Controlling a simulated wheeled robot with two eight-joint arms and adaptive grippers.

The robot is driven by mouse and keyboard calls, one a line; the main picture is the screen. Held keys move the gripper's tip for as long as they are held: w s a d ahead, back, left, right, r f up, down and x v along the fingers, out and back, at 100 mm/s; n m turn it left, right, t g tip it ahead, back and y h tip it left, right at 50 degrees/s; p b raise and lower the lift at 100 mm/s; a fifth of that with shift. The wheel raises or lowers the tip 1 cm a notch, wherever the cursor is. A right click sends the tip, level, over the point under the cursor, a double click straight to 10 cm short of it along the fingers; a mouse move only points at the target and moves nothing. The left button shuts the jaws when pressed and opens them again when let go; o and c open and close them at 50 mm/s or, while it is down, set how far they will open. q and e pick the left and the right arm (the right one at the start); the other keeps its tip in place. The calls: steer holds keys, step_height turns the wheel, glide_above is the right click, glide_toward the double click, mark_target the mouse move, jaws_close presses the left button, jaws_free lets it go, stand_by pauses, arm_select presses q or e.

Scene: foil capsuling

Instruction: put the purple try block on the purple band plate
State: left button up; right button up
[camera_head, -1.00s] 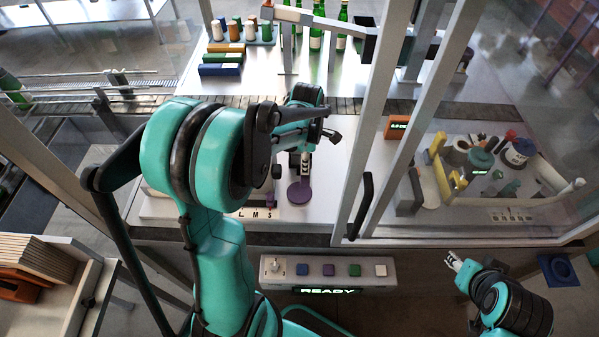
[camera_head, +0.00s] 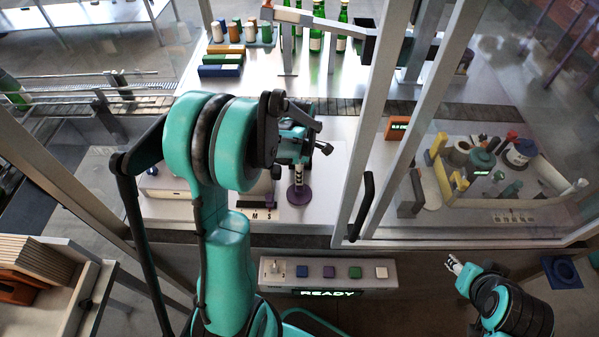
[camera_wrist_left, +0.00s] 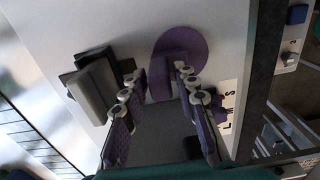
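The purple band plate (camera_head: 299,196) is a flat round disc on the white bench, and it also shows in the left wrist view (camera_wrist_left: 192,38). My left gripper (camera_head: 298,184) points down right over the disc. In the left wrist view its fingertips (camera_wrist_left: 160,76) close on both sides of a purple block (camera_wrist_left: 161,78), which I take to be the purple try block. The block overlaps the disc in that view; I cannot tell whether it touches it. My right gripper (camera_head: 454,264) is low at the right, away from the bench, too small to judge.
A grey block-like fixture (camera_wrist_left: 95,80) stands beside the disc. Bench letters and a small purple piece (camera_head: 270,198) lie left of it. A glass door frame (camera_head: 366,195) rises to the right. A button panel (camera_head: 328,270) reading READY is in front.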

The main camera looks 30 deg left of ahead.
arm_select(q)
steer(key=shift+r, duration=0.15)
steer(key=shift+r+p, duration=0.3)
step_height(320, 180, up, 11)
steer(key=p, duration=0.2)
steer(key=s+d+r+m+t, duration=0.2)
steer(key=s+d+m, duration=0.4)
steer(key=m, duration=0.6)
steer(key=s+d+r+m+t, duration=0.2)
steer(key=s+d+m+t, duration=0.3)
steer(key=m, duration=0.6)
steer(key=shift+s+d+r+m, duration=0.25)
steer(key=shift+s+d+m, duration=0.15)
steer(key=shift+s+d, duration=0.25)
steer(key=shift+a, duration=0.1)
